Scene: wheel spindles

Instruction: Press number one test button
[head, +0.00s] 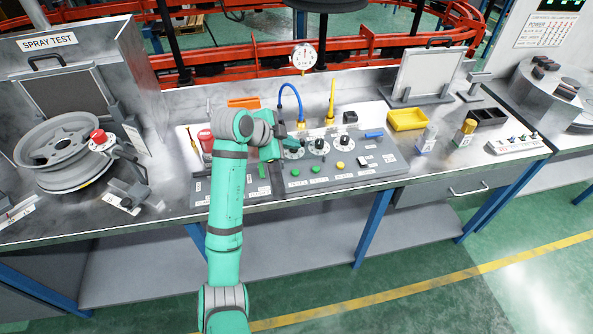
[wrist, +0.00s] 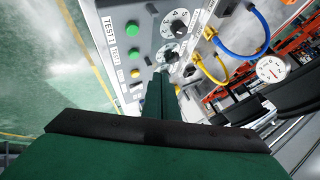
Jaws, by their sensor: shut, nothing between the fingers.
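The sloping control panel (head: 350,172) stands in the middle of the bench. In the head view it has a green button (head: 295,172), a second green button (head: 316,169) and a yellow button (head: 340,165). In the wrist view a "TEST 1" label (wrist: 109,32) lies beside the upper green button (wrist: 132,28); the lower green button (wrist: 134,53) and yellow button (wrist: 135,73) follow below. My gripper (wrist: 161,85) is shut and empty, its fingers to the right of the button row in that view. In the head view my gripper (head: 270,152) is over the panel's left part, apart from the green buttons.
Dials (wrist: 172,57), a blue hose (head: 289,95) and a yellow connector (head: 331,103) stand behind the buttons. A wheel (head: 62,150) is at the left. A yellow bin (head: 408,120) and bottles are at the right. A gauge (head: 303,57) rises at the back.

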